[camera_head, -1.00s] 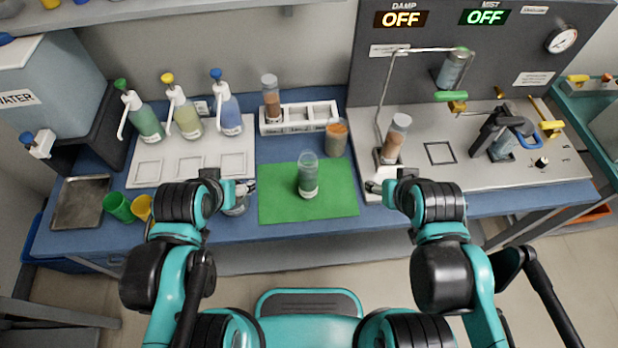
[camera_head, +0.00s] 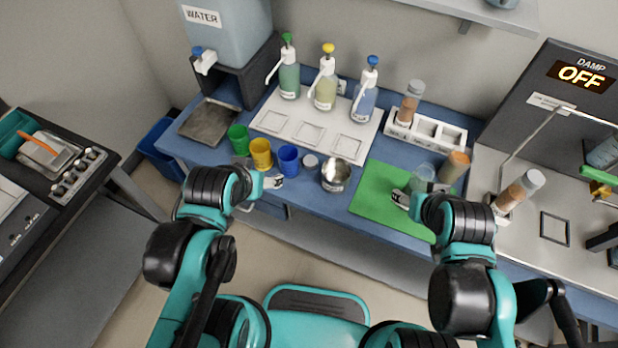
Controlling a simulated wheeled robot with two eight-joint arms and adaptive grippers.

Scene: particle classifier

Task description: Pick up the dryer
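I cannot make out anything that is clearly a dryer in the head view. A dark device (camera_head: 603,240) is cut off at the right edge, and I cannot tell what it is. My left gripper (camera_head: 266,184) is in front of the blue bench, by the yellow and blue cups. My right gripper (camera_head: 402,198) is over the green mat (camera_head: 372,188), near a clear jar (camera_head: 423,176). Neither gripper visibly holds anything. Their fingers are too small to tell open from shut.
Yellow cup (camera_head: 261,153), blue cup (camera_head: 289,158) and metal bowl (camera_head: 335,176) stand along the bench front. Pump bottles (camera_head: 325,85) stand behind. A separate dark bench (camera_head: 60,205) at left bears a tray and a control panel. Open floor lies between.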

